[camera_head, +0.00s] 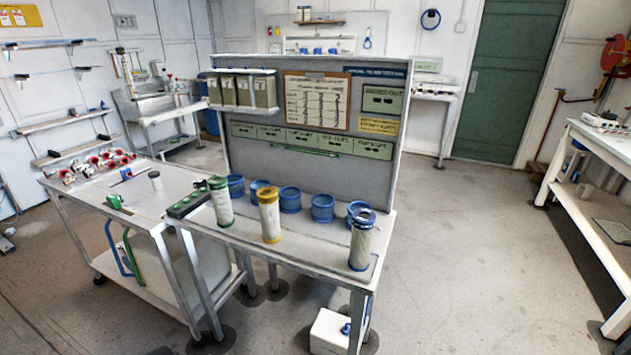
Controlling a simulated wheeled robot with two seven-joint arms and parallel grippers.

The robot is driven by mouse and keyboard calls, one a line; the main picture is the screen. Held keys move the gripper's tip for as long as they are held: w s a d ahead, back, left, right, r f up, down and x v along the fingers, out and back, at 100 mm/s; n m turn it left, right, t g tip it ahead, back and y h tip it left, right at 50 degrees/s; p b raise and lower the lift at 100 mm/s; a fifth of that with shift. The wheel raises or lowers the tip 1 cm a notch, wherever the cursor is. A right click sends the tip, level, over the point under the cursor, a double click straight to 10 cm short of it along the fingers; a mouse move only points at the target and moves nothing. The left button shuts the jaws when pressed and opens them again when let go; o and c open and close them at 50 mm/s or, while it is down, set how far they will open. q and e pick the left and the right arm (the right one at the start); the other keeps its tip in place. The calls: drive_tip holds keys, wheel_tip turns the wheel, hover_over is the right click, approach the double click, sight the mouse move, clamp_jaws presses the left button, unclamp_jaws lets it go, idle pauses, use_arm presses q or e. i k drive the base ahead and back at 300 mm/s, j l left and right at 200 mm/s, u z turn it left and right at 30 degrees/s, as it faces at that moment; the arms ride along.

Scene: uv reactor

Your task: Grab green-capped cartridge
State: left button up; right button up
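The green-capped cartridge (222,204) stands upright on the workbench, a pale cylinder with a green top and green lower band. It is the leftmost of three cartridges in a row. A yellow-capped cartridge (269,217) stands to its right, and a blue-capped cartridge (361,242) stands near the bench's right end. Neither of my grippers is in the view, and nothing touches the green-capped cartridge.
Several blue rings (290,200) sit behind the cartridges, before an upright panel (300,172). A green block with dark spots (189,204) lies left of the green-capped cartridge. A cart (140,200) adjoins the bench at left. The floor (450,270) at right is clear.

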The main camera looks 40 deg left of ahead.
sight(218, 184)
drive_tip(key=u, duration=2.05)
drive_tip(key=i+j+z, duration=0.15)
drive_tip(key=j, duration=0.2)
drive_tip(key=i+j+z, duration=0.1)
drive_tip(key=j, duration=0.25)
drive_tip(key=i+j+z, duration=0.15)
drive_tip(key=j, duration=0.2)
drive_tip(key=i+j+z, duration=0.15)
drive_tip(key=j, duration=0.25)
